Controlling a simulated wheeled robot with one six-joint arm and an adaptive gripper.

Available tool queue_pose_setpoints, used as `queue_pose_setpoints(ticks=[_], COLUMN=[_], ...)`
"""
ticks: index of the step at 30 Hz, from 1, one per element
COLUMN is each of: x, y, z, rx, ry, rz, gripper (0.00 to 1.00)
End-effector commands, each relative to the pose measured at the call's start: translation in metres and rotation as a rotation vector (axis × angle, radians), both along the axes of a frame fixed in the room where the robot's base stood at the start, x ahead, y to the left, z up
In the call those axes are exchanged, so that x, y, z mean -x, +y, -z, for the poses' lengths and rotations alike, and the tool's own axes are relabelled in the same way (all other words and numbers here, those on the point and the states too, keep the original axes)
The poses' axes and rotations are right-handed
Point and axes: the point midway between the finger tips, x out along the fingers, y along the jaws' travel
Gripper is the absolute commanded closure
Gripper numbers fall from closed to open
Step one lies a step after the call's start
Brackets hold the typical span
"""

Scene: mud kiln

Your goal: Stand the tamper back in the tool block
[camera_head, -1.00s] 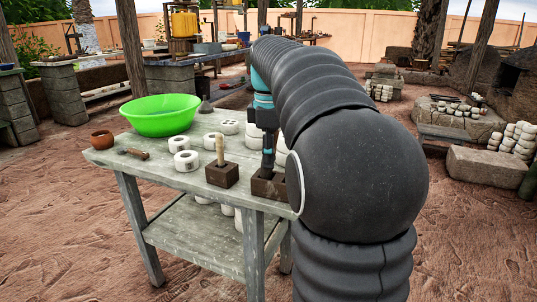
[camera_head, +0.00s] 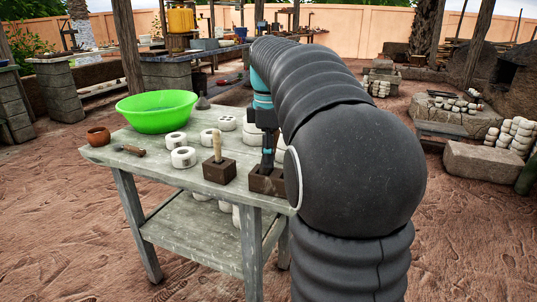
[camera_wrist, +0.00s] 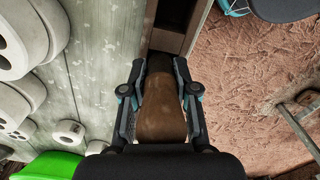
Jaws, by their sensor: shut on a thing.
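My gripper (camera_head: 267,150) is low over the right front part of the grey table (camera_head: 180,205). In the wrist view its fingers (camera_wrist: 160,75) are closed on both sides of a brown piece with a dark far end, which I take to be the tamper (camera_wrist: 161,118). A brown open-topped block (camera_head: 262,183), which looks like the tool block, is directly under my gripper; it also shows in the wrist view (camera_wrist: 171,40), beyond the fingertips. I cannot tell whether the tamper's far end is inside it. My arm hides part of the block in the head view.
A second brown block (camera_head: 221,173) with an upright wooden handle stands just left. White ring-shaped pieces (camera_head: 183,157), a green bowl (camera_head: 156,112), a small clay pot (camera_head: 98,136) and a small tool (camera_head: 129,150) are on the table. The table's right edge is close to my gripper.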

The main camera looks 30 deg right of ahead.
Motion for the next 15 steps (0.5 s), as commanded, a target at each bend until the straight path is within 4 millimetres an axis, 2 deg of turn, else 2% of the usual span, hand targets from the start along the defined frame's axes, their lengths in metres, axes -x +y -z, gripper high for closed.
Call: queue_pose_setpoints(ticks=[15], x=[0.0001], y=[0.0000], z=[0.0069], rx=[0.000], ry=[-0.004], rz=[0.001], gripper=[1.00])
